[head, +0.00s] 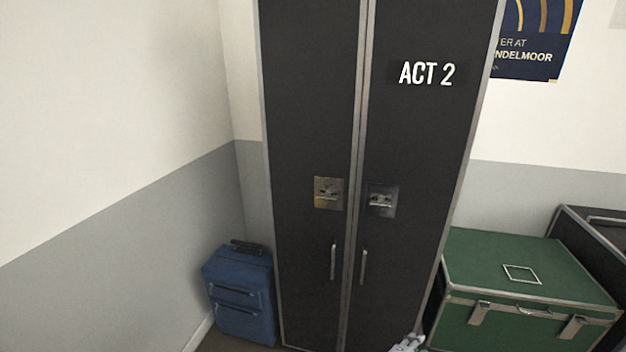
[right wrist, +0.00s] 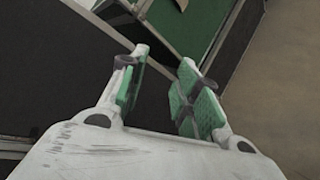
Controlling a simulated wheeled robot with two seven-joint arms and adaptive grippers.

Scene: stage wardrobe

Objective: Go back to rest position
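My right gripper (right wrist: 160,90) is open and empty in the right wrist view, its green finger pads apart. A small part of it shows at the bottom edge of the head view (head: 409,343), in front of the wardrobe's lower right. The tall black wardrobe (head: 310,110) labelled "ACT 2" has both doors shut, with two vertical handles (head: 364,266) and metal latch plates (head: 328,193). My left gripper is not in view.
A blue suitcase (head: 240,295) stands on the floor left of the wardrobe. A green trunk (head: 522,270) stands right of it, with a dark case (head: 598,228) further right. Walls (head: 120,200) close off the left and back.

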